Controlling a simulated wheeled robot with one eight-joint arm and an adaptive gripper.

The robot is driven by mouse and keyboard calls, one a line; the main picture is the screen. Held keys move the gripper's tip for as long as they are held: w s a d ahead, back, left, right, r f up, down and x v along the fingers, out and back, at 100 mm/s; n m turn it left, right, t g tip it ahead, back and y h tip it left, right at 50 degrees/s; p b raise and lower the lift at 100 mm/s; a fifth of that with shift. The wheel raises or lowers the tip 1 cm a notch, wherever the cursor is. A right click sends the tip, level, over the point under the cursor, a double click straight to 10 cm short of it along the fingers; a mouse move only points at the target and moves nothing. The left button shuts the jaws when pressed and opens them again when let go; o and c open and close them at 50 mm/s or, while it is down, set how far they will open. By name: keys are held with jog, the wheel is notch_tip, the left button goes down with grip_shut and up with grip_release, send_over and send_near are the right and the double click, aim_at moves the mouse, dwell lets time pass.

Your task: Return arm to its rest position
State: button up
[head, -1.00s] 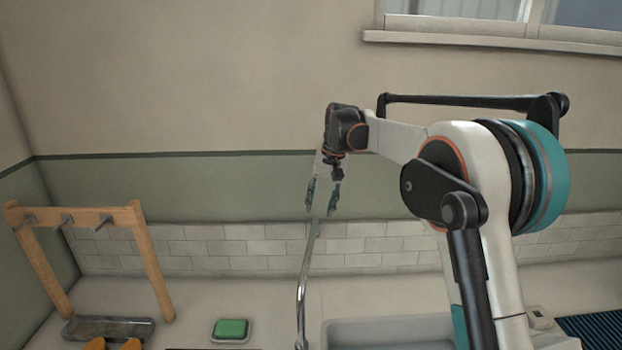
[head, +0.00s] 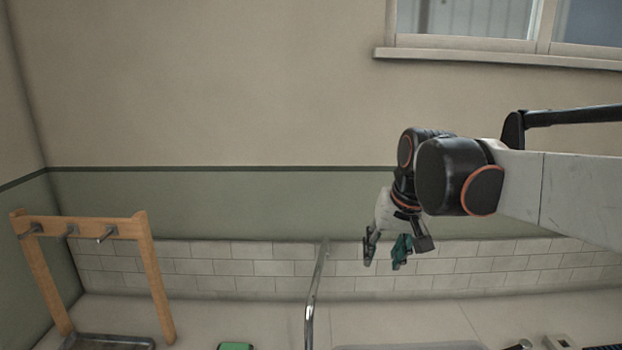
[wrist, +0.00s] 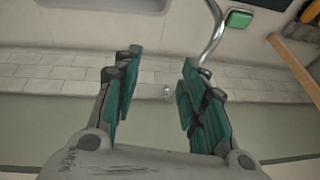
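My gripper (head: 386,250) hangs from my arm right of the middle in the head view, in front of the tiled wall strip and right of the faucet. In the wrist view its teal fingers (wrist: 155,95) stand apart with nothing between them. The gripper is open and empty. My arm reaches in from the right edge of the head view.
A chrome faucet (head: 312,295) rises left of my gripper, above a sink (head: 410,346). A wooden rack with hooks (head: 150,275) stands at the left over a metal tray (head: 105,343). A green sponge (head: 236,346) lies between. A window ledge (head: 480,57) is at upper right.

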jog(key=s+d+f+t+b, duration=0.1)
jog(key=s+d+f+b, duration=0.1)
jog(key=s+f, duration=0.5)
jog(key=s+d+f+n+t+h+b, duration=0.1)
jog(key=s+d+f+t+b, duration=0.1)
jog(key=s+f, duration=0.5)
jog(key=s+d, duration=0.1)
jog(key=s, duration=0.5)
jog(key=shift+s+d+b, duration=0.2)
jog(key=shift+b, duration=0.1)
